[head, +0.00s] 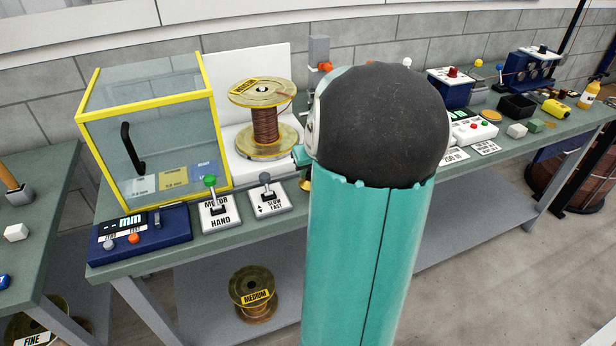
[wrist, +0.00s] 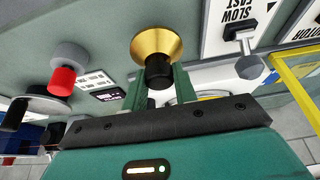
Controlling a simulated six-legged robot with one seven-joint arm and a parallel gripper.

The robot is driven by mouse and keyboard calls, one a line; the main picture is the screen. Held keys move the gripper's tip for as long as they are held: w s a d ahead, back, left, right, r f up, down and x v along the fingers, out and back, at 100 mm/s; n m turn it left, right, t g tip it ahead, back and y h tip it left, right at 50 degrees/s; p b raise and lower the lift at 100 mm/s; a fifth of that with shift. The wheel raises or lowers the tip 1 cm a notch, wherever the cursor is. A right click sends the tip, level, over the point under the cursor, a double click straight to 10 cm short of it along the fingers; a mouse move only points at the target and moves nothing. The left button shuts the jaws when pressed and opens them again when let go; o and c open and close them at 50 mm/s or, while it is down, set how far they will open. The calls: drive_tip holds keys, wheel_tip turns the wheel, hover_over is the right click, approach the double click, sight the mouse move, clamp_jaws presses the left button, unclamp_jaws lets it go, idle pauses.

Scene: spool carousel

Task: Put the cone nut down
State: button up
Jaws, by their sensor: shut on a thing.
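The cone nut is a brass cone with a black grip. In the wrist view its brass flare (wrist: 157,42) faces away from me, and its black grip (wrist: 158,72) sits between my fingers. My gripper (wrist: 160,88) is shut on the black grip. In the head view only a bit of the brass cone nut (head: 305,184) shows below my gripper (head: 302,156), left of my arm, over the green bench top (head: 258,222). I cannot tell whether the cone touches the bench. My arm hides most of this area in the head view.
A copper-wire spool (head: 265,122) stands left of my gripper, before a white panel (head: 245,65). The slow/fast lever box (head: 268,196) and motor/hand lever box (head: 219,212) are close by. A yellow-framed clear case (head: 150,140) stands farther left. The wrist view shows a red knob (wrist: 62,80).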

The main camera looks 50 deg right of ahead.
drive_tip(key=shift+w+d+f, duration=0.15)
drive_tip(key=shift+d+f, duration=0.05)
drive_tip(key=shift+f, duration=1.6)
drive_tip(key=shift+f, duration=0.1)
drive_tip(key=shift+f, duration=0.1)
drive_tip(key=o, duration=1.1)
drive_tip(key=shift+c, duration=0.2)
